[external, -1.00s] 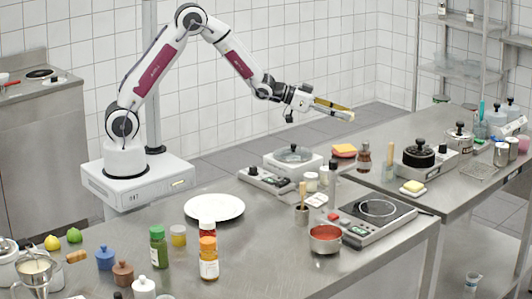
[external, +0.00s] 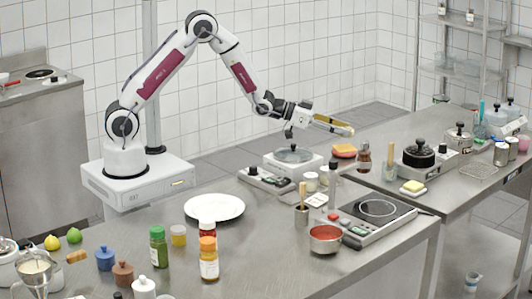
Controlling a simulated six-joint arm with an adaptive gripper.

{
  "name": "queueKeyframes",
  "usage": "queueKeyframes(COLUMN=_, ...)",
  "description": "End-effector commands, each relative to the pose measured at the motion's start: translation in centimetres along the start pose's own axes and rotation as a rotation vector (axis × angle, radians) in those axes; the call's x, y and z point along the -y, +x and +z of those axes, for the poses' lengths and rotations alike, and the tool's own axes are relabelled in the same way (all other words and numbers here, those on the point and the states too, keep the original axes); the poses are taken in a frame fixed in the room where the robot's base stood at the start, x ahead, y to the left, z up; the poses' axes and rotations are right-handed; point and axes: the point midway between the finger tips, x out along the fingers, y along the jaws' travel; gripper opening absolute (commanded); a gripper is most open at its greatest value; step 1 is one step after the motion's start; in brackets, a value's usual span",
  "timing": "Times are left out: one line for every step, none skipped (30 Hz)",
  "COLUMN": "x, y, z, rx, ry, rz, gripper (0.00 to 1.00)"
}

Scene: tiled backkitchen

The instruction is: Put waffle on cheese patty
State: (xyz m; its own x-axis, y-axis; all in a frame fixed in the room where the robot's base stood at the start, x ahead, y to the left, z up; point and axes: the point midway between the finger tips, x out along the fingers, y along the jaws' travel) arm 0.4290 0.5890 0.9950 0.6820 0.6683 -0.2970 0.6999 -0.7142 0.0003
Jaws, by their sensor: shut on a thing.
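My gripper (external: 314,120) is shut on a flat golden-brown piece, which looks like the waffle (external: 336,127). It holds the waffle nearly edge-on to the camera, in the air, above and left of an orange-topped piece. That piece, with a reddish layer under its orange top, looks like the cheese patty (external: 344,150). It lies at the far edge of the right counter, near the lidded pan. The waffle and the patty appear apart. The waffle's held end is partly hidden by the fingers.
A lidded pan on a white cooker (external: 293,161) stands below my gripper. A brown-topped shaker (external: 364,156) stands beside the patty, and a black pot (external: 418,153) is further right. A white plate (external: 214,206) lies empty on the front counter (external: 262,236).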

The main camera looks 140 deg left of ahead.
Motion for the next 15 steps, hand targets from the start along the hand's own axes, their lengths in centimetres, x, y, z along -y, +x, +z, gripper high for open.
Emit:
queueKeyframes(x=0.00, y=0.13, z=0.37, rx=0.001, ry=-0.001, rz=0.000, gripper=0.17)
queueKeyframes(x=-0.01, y=0.17, z=0.50, rx=0.000, ry=-0.001, rz=0.000, gripper=0.17)
queueKeyframes(x=-0.01, y=0.21, z=0.59, rx=-0.001, ry=0.000, rz=0.001, gripper=0.17)
queueKeyframes(x=-0.01, y=0.23, z=0.63, rx=-0.001, ry=0.000, rz=0.001, gripper=0.17)
queueKeyframes(x=-0.01, y=0.24, z=0.65, rx=-0.002, ry=0.000, rz=0.000, gripper=0.17)
queueKeyframes(x=-0.01, y=0.24, z=0.65, rx=-0.002, ry=0.000, rz=0.000, gripper=0.17)
queueKeyframes(x=-0.01, y=0.24, z=0.64, rx=-0.002, ry=0.000, rz=0.000, gripper=0.17)
queueKeyframes(x=0.00, y=0.24, z=0.63, rx=-0.002, ry=0.000, rz=0.000, gripper=0.17)
queueKeyframes(x=0.00, y=0.23, z=0.63, rx=-0.002, ry=0.000, rz=0.000, gripper=0.17)
queueKeyframes(x=0.00, y=0.23, z=0.62, rx=-0.002, ry=0.000, rz=0.000, gripper=0.17)
queueKeyframes(x=0.00, y=0.23, z=0.62, rx=-0.002, ry=0.000, rz=0.000, gripper=0.17)
queueKeyframes(x=0.00, y=0.23, z=0.63, rx=-0.002, ry=0.000, rz=0.000, gripper=0.17)
queueKeyframes(x=0.00, y=0.24, z=0.64, rx=-0.002, ry=0.000, rz=0.000, gripper=0.17)
queueKeyframes(x=0.00, y=0.25, z=0.69, rx=-0.002, ry=0.000, rz=0.000, gripper=0.17)
queueKeyframes(x=0.00, y=0.28, z=0.79, rx=-0.001, ry=0.000, rz=0.000, gripper=0.17)
